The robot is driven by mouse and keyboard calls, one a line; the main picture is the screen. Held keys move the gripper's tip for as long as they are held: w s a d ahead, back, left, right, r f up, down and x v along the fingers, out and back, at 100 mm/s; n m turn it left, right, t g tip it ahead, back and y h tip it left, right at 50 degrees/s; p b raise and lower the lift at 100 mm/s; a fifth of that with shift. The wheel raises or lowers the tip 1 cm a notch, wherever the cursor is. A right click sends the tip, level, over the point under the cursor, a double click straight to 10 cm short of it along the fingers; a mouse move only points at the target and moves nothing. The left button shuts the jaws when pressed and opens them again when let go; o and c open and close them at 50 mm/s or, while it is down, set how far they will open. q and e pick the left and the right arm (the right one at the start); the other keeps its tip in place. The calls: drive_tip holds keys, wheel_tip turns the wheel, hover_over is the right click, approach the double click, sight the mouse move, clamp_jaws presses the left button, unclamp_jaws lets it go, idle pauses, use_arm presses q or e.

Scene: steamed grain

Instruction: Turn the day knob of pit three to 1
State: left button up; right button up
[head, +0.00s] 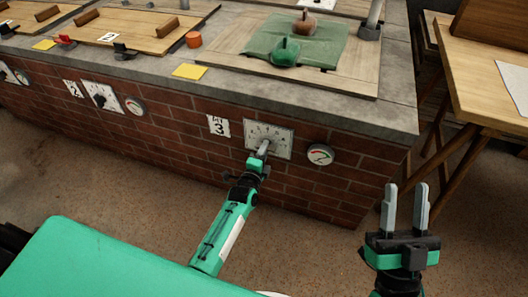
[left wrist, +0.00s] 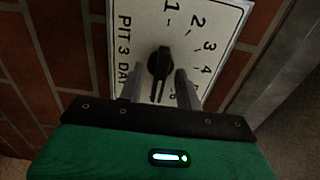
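The pit 3 day dial is a white plate (head: 282,136) on the brick wall, beside the "PIT 3" sign (head: 218,126). My left gripper (head: 263,148) is at the dial and hides its middle. In the left wrist view the plate (left wrist: 120,20) reads "PIT 3 DAY" with numbers including 1, 2, 3 and 4. The black knob (left wrist: 158,62) stands between the two grey fingers of my left gripper (left wrist: 159,76). The fingers are apart, with a gap visible beside the knob. Which number the knob points to is unclear. My right gripper (head: 406,192) is open and empty at the lower right.
A round gauge (head: 320,155) is just right of the dial. The pit 2 dial (head: 101,96) and gauge (head: 135,106) are further left. The counter edge (head: 330,110) overhangs above the dial. A wooden table (head: 470,75) stands at the right.

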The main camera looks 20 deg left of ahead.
use_arm(q)
clamp_jaws()
